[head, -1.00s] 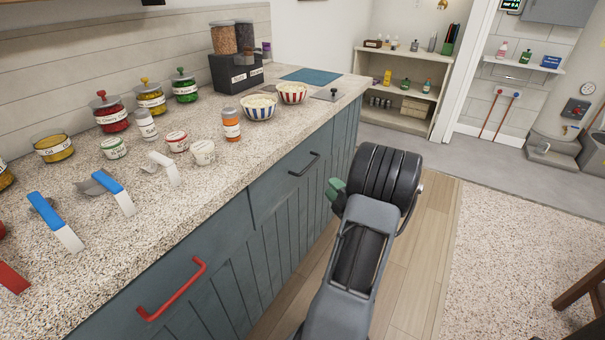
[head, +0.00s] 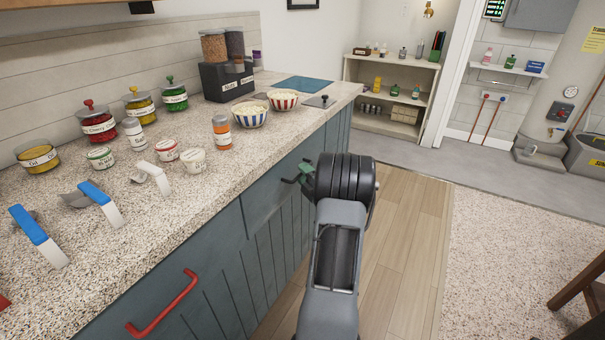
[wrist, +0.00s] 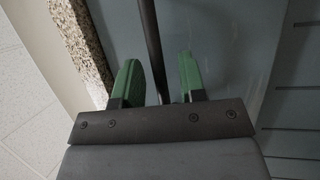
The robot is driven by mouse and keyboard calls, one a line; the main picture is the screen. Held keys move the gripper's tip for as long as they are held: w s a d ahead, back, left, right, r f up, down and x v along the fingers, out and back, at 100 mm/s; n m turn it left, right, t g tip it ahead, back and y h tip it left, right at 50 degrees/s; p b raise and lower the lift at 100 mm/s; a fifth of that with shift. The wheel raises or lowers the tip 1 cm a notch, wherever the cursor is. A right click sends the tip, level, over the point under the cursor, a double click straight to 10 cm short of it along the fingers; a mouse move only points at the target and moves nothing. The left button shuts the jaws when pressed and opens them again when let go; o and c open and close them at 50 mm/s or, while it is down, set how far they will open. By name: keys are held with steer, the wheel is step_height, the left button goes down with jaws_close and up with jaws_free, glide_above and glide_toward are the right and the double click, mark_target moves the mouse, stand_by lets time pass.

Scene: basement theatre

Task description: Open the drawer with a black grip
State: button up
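The black grip (head: 288,181) is a dark bar handle on the blue-grey drawer (head: 258,200) under the counter; my gripper partly hides it in the head view. The drawer front looks flush with the cabinet. My gripper (head: 304,172) is at the grip, its green fingers pointing at the drawer front. In the wrist view, the black grip (wrist: 152,45) runs down between the two green fingers of my gripper (wrist: 158,80). A gap shows on each side of the bar, so the gripper is open around it and not clamped.
A second drawer with a red grip (head: 165,305) is nearer, at the lower left. The speckled countertop (head: 200,195) carries jars, tubs, scoops and two striped bowls. The wooden floor (head: 400,240) right of my arm is clear. A wooden chair (head: 585,290) stands at the right edge.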

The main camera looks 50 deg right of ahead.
steer(key=shift+w, duration=0.35)
jaws_close()
stand_by(0.4)
